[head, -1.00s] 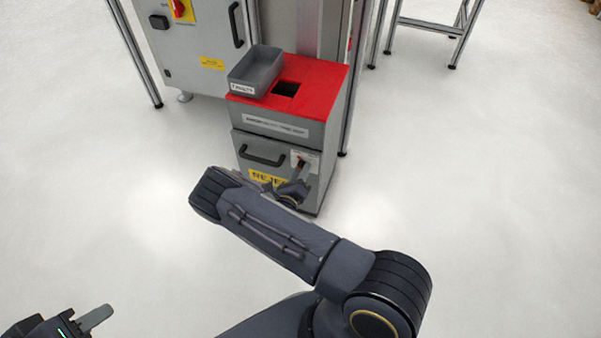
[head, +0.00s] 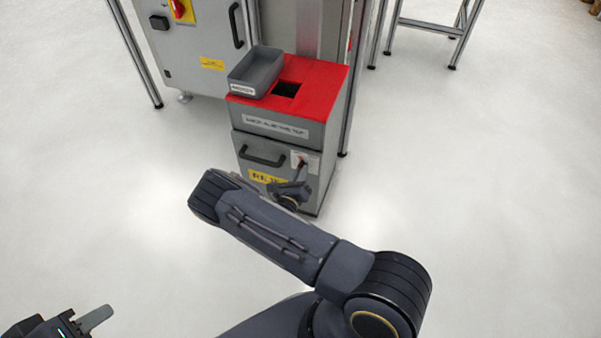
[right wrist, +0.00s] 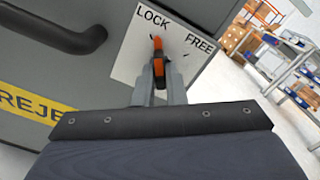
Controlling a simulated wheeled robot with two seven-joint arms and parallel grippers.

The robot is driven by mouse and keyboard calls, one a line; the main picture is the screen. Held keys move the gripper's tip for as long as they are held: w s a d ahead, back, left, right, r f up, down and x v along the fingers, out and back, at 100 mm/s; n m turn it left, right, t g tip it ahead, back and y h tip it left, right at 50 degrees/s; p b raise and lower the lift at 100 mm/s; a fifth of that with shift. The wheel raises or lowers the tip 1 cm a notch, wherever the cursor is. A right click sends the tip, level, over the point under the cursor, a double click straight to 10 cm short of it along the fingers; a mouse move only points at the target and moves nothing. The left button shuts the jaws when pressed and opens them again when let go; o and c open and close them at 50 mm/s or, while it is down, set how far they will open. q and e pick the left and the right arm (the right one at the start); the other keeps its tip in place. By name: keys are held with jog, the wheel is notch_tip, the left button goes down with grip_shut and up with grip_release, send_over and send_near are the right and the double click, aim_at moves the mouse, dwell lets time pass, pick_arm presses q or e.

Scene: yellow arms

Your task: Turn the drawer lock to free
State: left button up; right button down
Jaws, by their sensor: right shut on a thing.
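The drawer lock is a small orange key or knob (right wrist: 158,58) on a white plate (right wrist: 135,45) lettered LOCK and FREE in the right wrist view. The orange part points up, near the word LOCK. My right gripper (right wrist: 160,84) is shut on the orange part, with one finger on each side of it. In the head view my right gripper (head: 301,170) reaches the plate on the drawer front (head: 262,178) of the grey reject box. My left gripper (head: 95,318) is at the bottom left, away from the box; only one finger shows clearly.
The box has a red top (head: 322,80) with a square opening and a grey bin (head: 255,70) on it. A black drawer handle (right wrist: 60,35) lies left of the plate. A grey cabinet (head: 195,50) stands behind. The floor around is clear.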

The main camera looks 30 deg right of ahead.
jog(key=shift+a+m+p, duration=0.1)
jog(key=shift+m+p, duration=0.75)
jog(key=shift+m, duration=6.85)
jog(key=c, duration=1.5)
grip_release()
jog(key=p+v, duration=0.1)
jog(key=v, duration=0.6)
jog(key=shift+s+a+p, duration=0.25)
jog(key=shift+p, duration=0.05)
